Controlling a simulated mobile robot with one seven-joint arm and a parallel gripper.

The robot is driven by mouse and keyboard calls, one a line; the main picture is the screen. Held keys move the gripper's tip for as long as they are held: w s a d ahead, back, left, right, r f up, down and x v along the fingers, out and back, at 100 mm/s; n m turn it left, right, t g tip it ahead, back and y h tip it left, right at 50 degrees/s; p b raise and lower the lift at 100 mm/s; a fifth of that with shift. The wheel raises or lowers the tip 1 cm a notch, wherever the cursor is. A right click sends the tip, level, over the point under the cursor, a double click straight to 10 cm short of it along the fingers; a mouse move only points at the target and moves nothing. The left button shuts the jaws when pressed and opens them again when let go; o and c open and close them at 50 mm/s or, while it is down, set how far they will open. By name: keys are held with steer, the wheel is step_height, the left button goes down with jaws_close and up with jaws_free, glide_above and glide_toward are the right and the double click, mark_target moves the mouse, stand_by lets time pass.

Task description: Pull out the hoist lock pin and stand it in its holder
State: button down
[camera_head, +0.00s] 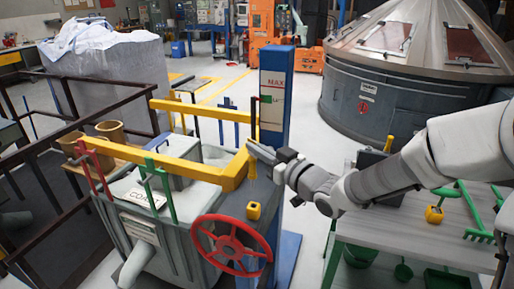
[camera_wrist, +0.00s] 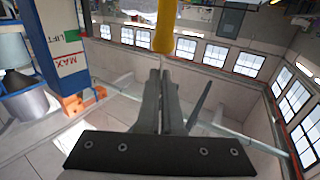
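A yellow block (camera_head: 253,211) sits below on the machine. Another (camera_head: 434,214) is on the bench at right. Which is the holder, I cannot tell.
The blue column (camera_head: 277,95) with a MAX label rises behind my gripper. A red handwheel (camera_head: 231,244) and green levers (camera_head: 160,185) are on the machine. The bench (camera_head: 385,230) carries a dark box, another yellow handle (camera_head: 389,143) and green tools.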

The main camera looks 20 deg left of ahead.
mark_target(255, 167)
steer(key=shift+f, duration=0.15)
step_height(255, 167, down, 6)
steer(key=b, duration=0.5)
steer(key=shift+r, duration=0.2)
steer(key=shift+f+b, duration=2.35)
steer(key=shift+b, duration=0.2)
stand_by(1.3)
steer(key=c, duration=1)
jaws_free()
steer(key=shift+r, duration=0.1)
steer(key=shift+d, duration=0.1)
steer(key=v, duration=1.7)
steer(key=shift+s, duration=0.25)
steer(key=shift+d, duration=0.1)
